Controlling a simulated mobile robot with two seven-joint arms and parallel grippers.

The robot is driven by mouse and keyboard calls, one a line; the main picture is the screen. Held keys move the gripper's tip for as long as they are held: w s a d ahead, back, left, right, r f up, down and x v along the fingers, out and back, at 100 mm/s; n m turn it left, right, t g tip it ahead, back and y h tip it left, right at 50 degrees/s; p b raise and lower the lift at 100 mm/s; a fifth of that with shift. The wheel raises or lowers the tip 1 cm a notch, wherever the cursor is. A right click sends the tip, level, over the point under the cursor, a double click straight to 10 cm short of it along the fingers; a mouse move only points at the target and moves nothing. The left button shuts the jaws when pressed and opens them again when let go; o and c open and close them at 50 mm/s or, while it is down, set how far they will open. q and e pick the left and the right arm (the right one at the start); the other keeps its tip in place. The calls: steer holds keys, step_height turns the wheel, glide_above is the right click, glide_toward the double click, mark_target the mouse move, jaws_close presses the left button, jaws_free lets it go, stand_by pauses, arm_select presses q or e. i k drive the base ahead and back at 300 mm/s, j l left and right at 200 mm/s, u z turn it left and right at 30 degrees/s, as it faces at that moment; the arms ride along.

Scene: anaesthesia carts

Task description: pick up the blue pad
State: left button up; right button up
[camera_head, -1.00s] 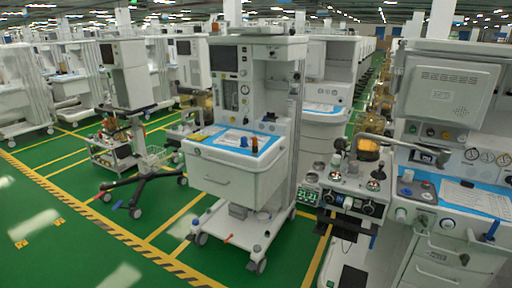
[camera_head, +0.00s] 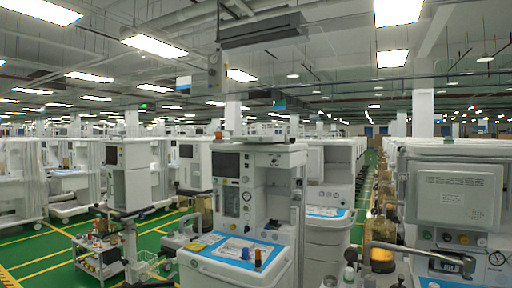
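A blue pad (camera_head: 208,252) lies on the worktop of the anaesthesia cart (camera_head: 255,190) in the middle. It has a white sheet on it, and small items stand there, among them an orange one (camera_head: 257,258) and a dark blue one (camera_head: 245,254). Another blue surface (camera_head: 326,211) shows on the cart behind, to the right. I cannot tell which one the task means. Neither of my grippers shows in this view.
A large cart (camera_head: 455,200) stands close at the right, its lower part cut off. A metal arm (camera_head: 410,250) reaches out in front of it. A small trolley (camera_head: 98,255) stands at the left. Green floor (camera_head: 40,250) is open at the lower left.

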mark_target(245, 256)
steer(key=i+j+z, duration=0.35)
steer(key=i+j, duration=1.4)
steer(key=i+l, duration=0.05)
steer(key=i, duration=0.1)
